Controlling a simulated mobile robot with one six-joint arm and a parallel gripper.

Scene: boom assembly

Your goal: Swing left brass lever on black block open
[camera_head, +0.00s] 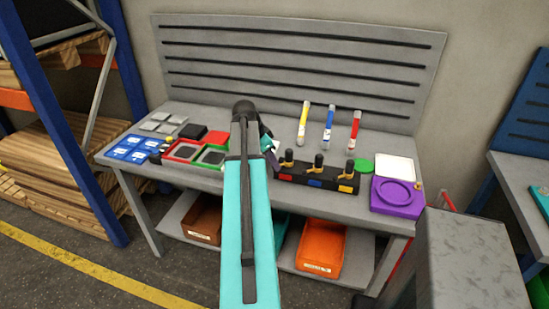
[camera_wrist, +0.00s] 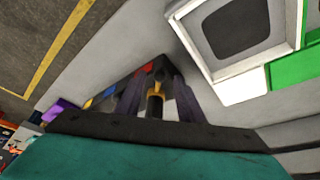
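The black block (camera_head: 318,183) lies on the grey workbench with three upright levers, each a black knob on a brass part. The left brass lever (camera_head: 288,159) stands at the block's left end. My gripper (camera_head: 270,148) is just left of it in the head view, partly hidden by my arm. In the wrist view my gripper (camera_wrist: 157,100) has its two dark purple fingers apart. A lever's black knob and brass part (camera_wrist: 158,92) show between them. Whether a finger touches the lever cannot be told.
The middle lever (camera_head: 319,164) and right lever (camera_head: 349,170) stand close by on the block. Yellow, blue and red markers (camera_head: 328,125) stand behind. A purple tray (camera_head: 399,197) is to the right. Red and green framed trays (camera_head: 182,150) are left of my gripper. A slotted grey panel (camera_head: 290,60) rises behind.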

